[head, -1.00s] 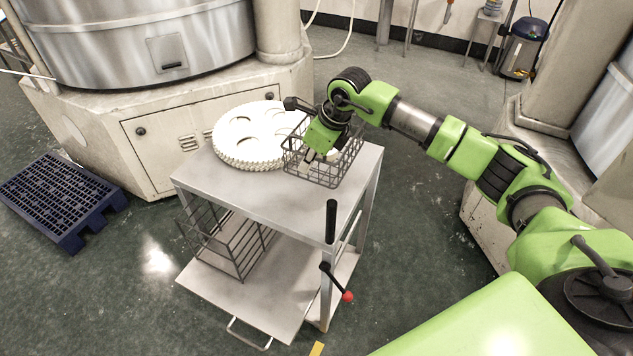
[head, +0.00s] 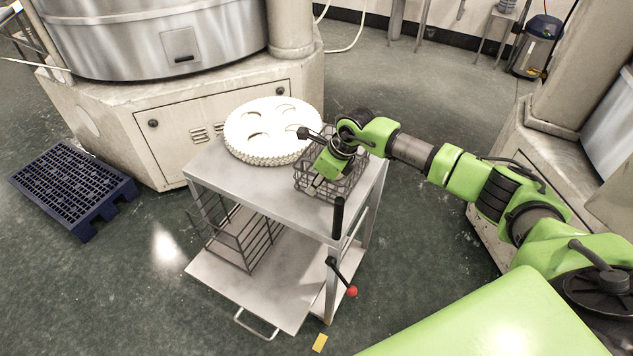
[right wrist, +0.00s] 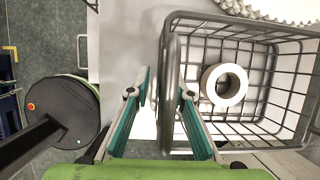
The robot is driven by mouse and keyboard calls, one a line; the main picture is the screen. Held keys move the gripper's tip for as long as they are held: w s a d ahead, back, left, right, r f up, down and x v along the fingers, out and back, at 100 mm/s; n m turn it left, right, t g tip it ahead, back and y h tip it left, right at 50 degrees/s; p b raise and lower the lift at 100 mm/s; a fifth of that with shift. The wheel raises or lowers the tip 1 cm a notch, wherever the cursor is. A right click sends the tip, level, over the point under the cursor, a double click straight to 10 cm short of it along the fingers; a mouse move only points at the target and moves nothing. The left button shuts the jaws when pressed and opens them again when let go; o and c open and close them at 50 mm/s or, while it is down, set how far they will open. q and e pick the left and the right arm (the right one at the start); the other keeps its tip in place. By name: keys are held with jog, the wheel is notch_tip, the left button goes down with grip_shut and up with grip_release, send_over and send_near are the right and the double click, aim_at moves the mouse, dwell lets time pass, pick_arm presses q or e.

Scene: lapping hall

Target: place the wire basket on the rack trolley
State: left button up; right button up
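The grey wire basket (head: 352,186) sits on the right part of the top of the rack trolley (head: 240,183), close to the white toothed disc. My right gripper (head: 318,187) is at the basket's near left side. In the right wrist view my right gripper (right wrist: 163,95) is open, its fingers apart on either side of the wall of the basket (right wrist: 172,60). A pale ring (right wrist: 224,85) lies inside the basket. My left gripper is not in view.
The white toothed disc (head: 272,128) covers the back of the trolley top. A wire rack (head: 240,240) stands on the lower shelf. A blue pallet (head: 75,185) lies on the floor at left. The front left of the trolley top is bare.

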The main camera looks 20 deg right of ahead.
jog(key=shift+r, duration=0.15)
jog(key=shift+s+d+r, duration=0.1)
jog(key=shift+d+r, duration=0.05)
jog(key=shift+r, duration=0.15)
jog(key=b+v, duration=0.3)
jog(key=v, duration=0.8)
jog(key=shift+s+r, duration=0.1)
jog(key=shift+r, duration=0.05)
